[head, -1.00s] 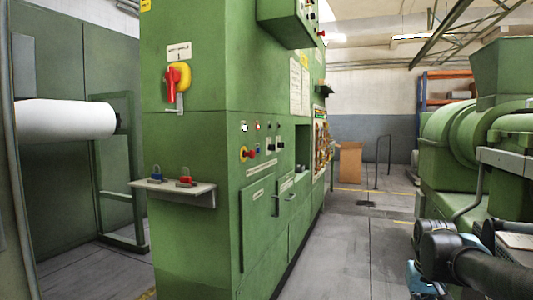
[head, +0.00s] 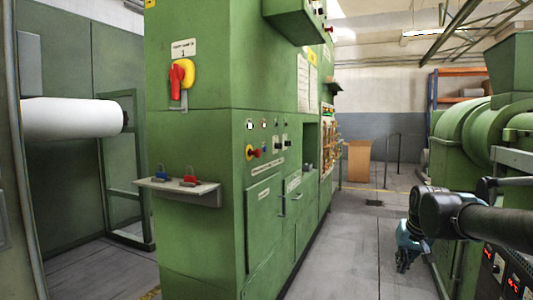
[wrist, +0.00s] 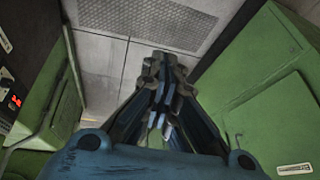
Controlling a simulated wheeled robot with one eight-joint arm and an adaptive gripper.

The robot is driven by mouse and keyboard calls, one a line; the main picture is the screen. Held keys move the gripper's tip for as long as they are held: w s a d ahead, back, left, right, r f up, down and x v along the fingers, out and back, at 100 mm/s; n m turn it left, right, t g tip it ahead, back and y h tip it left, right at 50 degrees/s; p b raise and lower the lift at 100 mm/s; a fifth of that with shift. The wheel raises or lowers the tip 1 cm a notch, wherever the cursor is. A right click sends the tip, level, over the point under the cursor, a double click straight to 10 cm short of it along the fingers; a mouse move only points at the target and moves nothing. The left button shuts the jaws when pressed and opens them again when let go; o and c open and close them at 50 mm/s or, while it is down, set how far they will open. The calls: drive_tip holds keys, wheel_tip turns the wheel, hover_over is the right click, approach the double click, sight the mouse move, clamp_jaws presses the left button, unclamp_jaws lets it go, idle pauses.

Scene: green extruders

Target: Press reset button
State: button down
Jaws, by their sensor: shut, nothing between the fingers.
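The green cabinet (head: 190,240) stands at left centre in the head view. Its side panel carries a red emergency knob on a yellow base (head: 252,152), two small pale round controls (head: 256,124) above it and dark switches (head: 281,142) to the right. Labels are too small to read, so I cannot tell which control is the reset button. My gripper (head: 402,266) hangs at the right, over the aisle, pointing down and apart from the cabinet. In the wrist view its fingers (wrist: 164,68) are together and empty, with floor beyond.
A red rotary switch (head: 180,75) and a shelf with two padlocks (head: 180,187) are on the cabinet's front. Green extruder machinery (head: 470,130) stands at the right, close to my arm. The grey aisle floor (head: 340,240) between is clear; a brown box (head: 359,160) stands farther back.

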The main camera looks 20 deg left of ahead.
sight(265, 149)
drive_tip(key=w+a+r+m+t+y, duration=0.1)
drive_tip(key=w+a+r+t+y, duration=0.1)
drive_tip(key=w+a+r, duration=0.7)
drive_tip(key=w+a+r+m+t+y, duration=0.1)
drive_tip(key=w+a+r+y, duration=0.3)
drive_tip(key=w+a+r, duration=0.6)
drive_tip(key=w+a+r+m+t+y, duration=0.1)
drive_tip(key=w+a+r+t, duration=0.3)
drive_tip(key=w+a+r, duration=0.6)
drive_tip(key=w+a+y, duration=0.1)
drive_tip(key=w+a, duration=0.1)
drive_tip(key=a, duration=1)
drive_tip(key=shift+w+r+y, duration=0.15)
drive_tip(key=shift+y, duration=0.25)
drive_tip(key=a, duration=0.8)
drive_tip(key=shift+w+a, duration=0.35)
drive_tip(key=shift+w, duration=0.05)
drive_tip(key=shift+s+a, duration=0.1)
drive_tip(key=shift+a, duration=0.4)
